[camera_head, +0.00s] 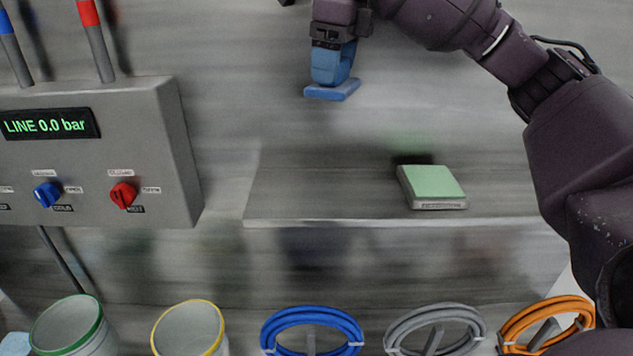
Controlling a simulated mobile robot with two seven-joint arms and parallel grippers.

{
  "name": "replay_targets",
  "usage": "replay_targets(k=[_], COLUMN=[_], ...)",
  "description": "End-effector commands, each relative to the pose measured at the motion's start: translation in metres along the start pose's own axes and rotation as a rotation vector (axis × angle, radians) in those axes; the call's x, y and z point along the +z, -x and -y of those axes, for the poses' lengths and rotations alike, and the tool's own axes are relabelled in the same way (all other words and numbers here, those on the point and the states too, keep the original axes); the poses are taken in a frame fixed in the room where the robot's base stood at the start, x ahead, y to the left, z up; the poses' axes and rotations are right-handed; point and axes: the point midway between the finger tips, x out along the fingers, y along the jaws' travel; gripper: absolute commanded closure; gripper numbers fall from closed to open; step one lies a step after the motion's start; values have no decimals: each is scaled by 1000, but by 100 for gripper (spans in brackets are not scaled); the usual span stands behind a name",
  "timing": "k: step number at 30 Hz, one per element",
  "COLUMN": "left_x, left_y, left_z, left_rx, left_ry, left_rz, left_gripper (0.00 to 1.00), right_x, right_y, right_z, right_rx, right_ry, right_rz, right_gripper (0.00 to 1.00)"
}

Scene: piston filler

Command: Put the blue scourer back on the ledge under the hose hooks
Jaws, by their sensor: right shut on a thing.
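My right gripper (331,45) comes in from the top right and is shut on the blue scourer (333,91). The scourer has a flat blue pad below a blue upper part at the jaws. It is held in the air, apart from the grey shelf below it. Blue (311,313), grey (433,313) and orange (545,308) hose coils hang on hooks along the bottom edge. The area under the hooks is cut off, so no ledge shows there. My left gripper is not in view.
A grey shelf (320,205) juts out above the hoses. A green-topped block (432,187) sits on its right part; its left part is bare. A control box (90,160) with knobs stands left. Green-rimmed (70,325) and yellow-rimmed (188,330) containers are at lower left.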

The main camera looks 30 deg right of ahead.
Motion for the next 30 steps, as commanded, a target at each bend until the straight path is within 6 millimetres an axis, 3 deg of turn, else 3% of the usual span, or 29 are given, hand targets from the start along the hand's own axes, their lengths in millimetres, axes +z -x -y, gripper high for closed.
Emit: replay_targets(k=[5, 24, 30], left_x=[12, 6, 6], left_y=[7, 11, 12], left_z=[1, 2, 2], left_rx=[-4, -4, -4], left_ry=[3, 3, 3], left_rz=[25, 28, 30], left_gripper=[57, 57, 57], right_x=[-2, -17, -18], right_y=[-13, -142, -156], right_z=[0, -1, -1], right_rx=[9, 8, 6], right_ry=[-3, 0, -1], right_rz=[-4, -2, 0], right_gripper=[45, 45, 45])
